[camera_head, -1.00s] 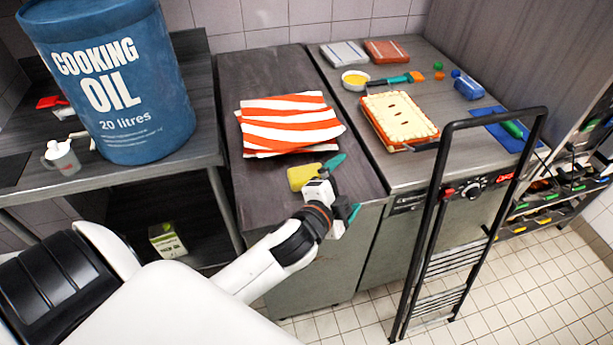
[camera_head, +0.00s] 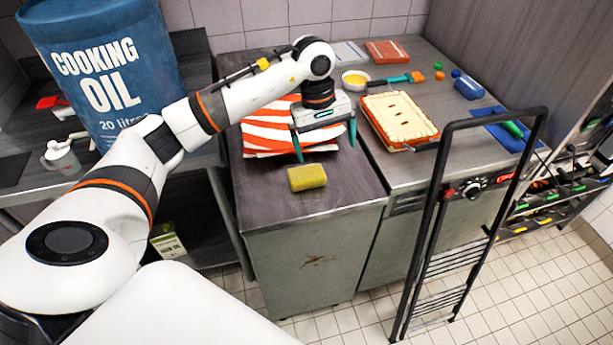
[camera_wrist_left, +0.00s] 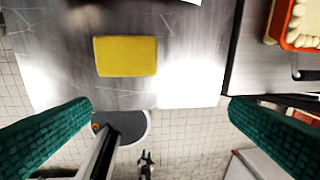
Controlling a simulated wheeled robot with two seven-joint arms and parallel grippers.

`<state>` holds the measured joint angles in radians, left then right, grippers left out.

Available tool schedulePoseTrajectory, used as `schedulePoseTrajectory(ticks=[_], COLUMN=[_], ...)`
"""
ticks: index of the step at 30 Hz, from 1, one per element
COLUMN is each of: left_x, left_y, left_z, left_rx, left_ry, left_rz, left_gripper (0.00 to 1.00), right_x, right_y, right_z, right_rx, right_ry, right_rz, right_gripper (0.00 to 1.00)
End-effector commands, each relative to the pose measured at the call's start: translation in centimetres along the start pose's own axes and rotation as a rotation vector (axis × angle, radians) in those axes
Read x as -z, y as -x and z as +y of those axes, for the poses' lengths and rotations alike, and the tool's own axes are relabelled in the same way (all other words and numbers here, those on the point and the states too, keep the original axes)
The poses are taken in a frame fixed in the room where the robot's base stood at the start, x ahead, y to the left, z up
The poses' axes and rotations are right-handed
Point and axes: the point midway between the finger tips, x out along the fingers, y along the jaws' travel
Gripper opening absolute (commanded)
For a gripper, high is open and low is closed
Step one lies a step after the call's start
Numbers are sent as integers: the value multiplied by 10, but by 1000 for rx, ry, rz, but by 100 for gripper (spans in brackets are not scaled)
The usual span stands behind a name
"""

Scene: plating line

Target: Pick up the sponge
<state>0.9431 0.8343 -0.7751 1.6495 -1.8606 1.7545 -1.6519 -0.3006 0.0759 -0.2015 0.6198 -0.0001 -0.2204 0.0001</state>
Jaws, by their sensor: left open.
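A yellow sponge (camera_head: 307,177) lies flat near the front of the dark metal counter, in front of the striped cloth. It also shows in the left wrist view (camera_wrist_left: 125,56), above and left of the gap between my fingers. My left gripper (camera_head: 326,148) is open and empty, above the striped cloth and a little behind and to the right of the sponge. Its two teal fingers show wide apart in the left wrist view (camera_wrist_left: 160,125), with nothing between them touching the sponge.
An orange-and-white striped cloth (camera_head: 268,138) lies folded behind the sponge, partly hidden by my arm. A pie in an orange dish (camera_head: 400,118) sits to the right. A black folding frame (camera_head: 440,190) stands before the counters. A large blue oil drum (camera_head: 105,60) stands left.

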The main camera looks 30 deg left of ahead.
Motion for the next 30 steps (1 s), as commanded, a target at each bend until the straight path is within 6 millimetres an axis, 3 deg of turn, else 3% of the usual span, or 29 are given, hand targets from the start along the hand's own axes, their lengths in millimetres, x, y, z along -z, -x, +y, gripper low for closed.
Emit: schedulePoseTrajectory(ticks=[1, 5, 15, 23, 30], left_x=[-13, -29, -35, -36, -40], left_y=[9, 16, -35, -55, -89], left_z=[10, 27, 36, 40, 45], left_rx=[-49, -130, -139, -139, -137], left_ry=[-4, -11, -12, -11, -11], left_rz=[-42, -90, -93, -91, -92], left_gripper=[100, 100, 100, 100, 100], right_x=[0, 0, -1, -2, -4], right_y=[0, 2, 22, 34, 50], right_z=[-1, -3, -6, -6, -6], right_rx=[1, 4, 7, 7, 7], right_ry=[1, 1, 1, 1, 0], right_rz=[0, 1, 1, 1, 1], right_gripper=[36, 36, 36, 36, 36])
